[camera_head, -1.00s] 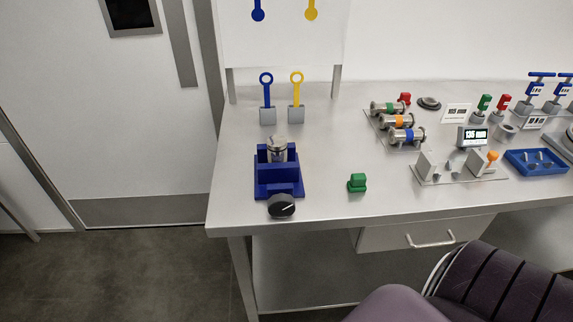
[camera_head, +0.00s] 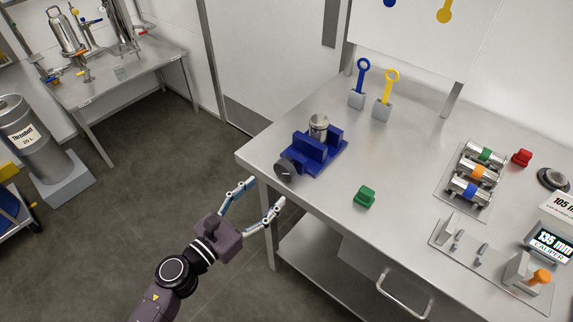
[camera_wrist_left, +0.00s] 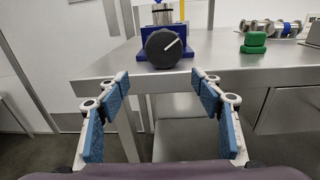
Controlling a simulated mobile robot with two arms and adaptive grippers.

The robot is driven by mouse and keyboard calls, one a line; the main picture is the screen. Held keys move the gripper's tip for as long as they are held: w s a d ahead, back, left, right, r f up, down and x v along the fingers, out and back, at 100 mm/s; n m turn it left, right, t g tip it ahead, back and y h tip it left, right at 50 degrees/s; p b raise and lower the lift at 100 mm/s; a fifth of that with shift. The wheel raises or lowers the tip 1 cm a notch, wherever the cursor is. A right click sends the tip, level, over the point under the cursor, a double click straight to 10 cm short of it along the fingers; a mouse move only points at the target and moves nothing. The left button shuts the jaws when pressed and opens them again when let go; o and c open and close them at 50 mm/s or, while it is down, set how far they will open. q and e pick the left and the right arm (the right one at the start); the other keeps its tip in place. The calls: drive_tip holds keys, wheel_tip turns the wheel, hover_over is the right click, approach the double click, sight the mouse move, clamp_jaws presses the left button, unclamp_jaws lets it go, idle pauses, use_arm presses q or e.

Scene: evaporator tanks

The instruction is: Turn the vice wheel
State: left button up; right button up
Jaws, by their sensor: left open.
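The blue vice (camera_head: 318,150) stands near the left corner of the steel table, with a metal cylinder (camera_head: 319,126) in it. Its black wheel (camera_head: 285,169) faces the table's front edge and has a white pointer line. My left gripper (camera_head: 262,196) is open and empty in front of the table edge, a little short of the wheel and apart from it. In the left wrist view the wheel (camera_wrist_left: 165,47) sits ahead, between and beyond the two blue-padded fingers (camera_wrist_left: 162,88). My right gripper is not in view.
A green block (camera_head: 365,197) lies right of the vice. Blue (camera_head: 360,82) and yellow (camera_head: 386,95) ring-handled tools stand behind it. Coloured metal cylinders (camera_head: 477,174) and a caliper display (camera_head: 551,244) are further right. Open floor (camera_head: 110,230) lies left of the table.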

sight(282, 174)
use_arm(q)
drive_tip(key=r, duration=0.1)
drive_tip(key=m, duration=0.1)
drive_tip(key=w+d+r+m, duration=0.1)
drive_tip(key=shift+r+h+p, duration=0.35)
drive_tip(key=shift+h+p, duration=0.05)
drive_tip(key=p+x, duration=0.1)
drive_tip(key=x, duration=0.4)
drive_tip(key=shift+d, duration=0.15)
drive_tip(key=shift+w+d+f+p, duration=0.15)
drive_tip(key=shift+w+d+p, duration=0.15)
drive_tip(key=shift+w+d, duration=0.2)
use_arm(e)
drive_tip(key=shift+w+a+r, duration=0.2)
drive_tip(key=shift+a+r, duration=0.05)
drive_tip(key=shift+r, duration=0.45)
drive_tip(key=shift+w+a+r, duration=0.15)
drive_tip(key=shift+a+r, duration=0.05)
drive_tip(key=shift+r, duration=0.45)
use_arm(q)
drive_tip(key=shift+c, duration=0.3)
drive_tip(key=c, duration=1.1)
drive_tip(key=shift+n, duration=1.1)
drive_tip(key=n, duration=0.3)
drive_tip(key=shift+n, duration=0.3)
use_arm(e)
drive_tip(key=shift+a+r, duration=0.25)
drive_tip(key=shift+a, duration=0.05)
